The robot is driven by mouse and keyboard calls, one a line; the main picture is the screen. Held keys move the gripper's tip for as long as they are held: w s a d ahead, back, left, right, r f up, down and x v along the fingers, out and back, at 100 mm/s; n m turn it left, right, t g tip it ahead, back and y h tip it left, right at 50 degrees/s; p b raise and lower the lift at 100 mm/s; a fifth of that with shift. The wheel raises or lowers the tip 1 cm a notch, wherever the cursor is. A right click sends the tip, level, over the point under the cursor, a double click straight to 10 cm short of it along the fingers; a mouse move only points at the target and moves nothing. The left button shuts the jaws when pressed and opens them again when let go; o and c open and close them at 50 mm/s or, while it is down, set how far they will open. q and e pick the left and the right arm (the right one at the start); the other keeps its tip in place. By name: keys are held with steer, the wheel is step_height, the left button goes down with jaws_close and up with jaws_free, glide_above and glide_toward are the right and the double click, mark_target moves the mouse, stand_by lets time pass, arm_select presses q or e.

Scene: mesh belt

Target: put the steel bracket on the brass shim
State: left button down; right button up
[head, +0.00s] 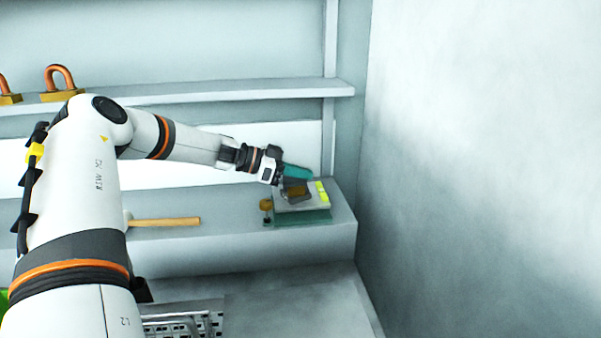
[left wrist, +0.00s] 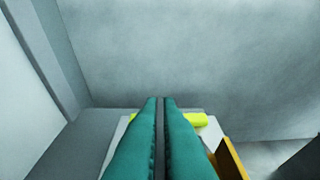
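My left gripper (head: 296,172) has teal fingers and is low over the right end of the ledge. In the left wrist view its fingers (left wrist: 160,105) lie almost together, with a narrow grey gap. I cannot tell whether something thin is between them. A brass-brown piece (head: 298,191), perhaps the brass shim, is just below the fingers; it also shows to their right in the left wrist view (left wrist: 232,160). Dark grey metal beside it may be the steel bracket, but I cannot make out its shape. My right gripper is out of view.
A light plate with yellow-green marks (head: 322,192) lies on a teal base under the gripper. A small brass-topped item (head: 266,205) stands to its left. A wooden-handled hammer (head: 165,222) lies further left. Padlocks (head: 62,84) sit on the upper shelf. A wall (head: 480,150) bounds the right.

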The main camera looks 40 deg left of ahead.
arm_select(q)
steer(key=shift+f, duration=0.15)
steer(key=c, duration=1.6)
jaws_free()
steer(key=shift+c, duration=0.2)
steer(key=shift+r, duration=0.2)
steer(key=v, duration=1.2)
steer(key=shift+s+f, duration=0.1)
steer(key=shift+f, duration=0.05)
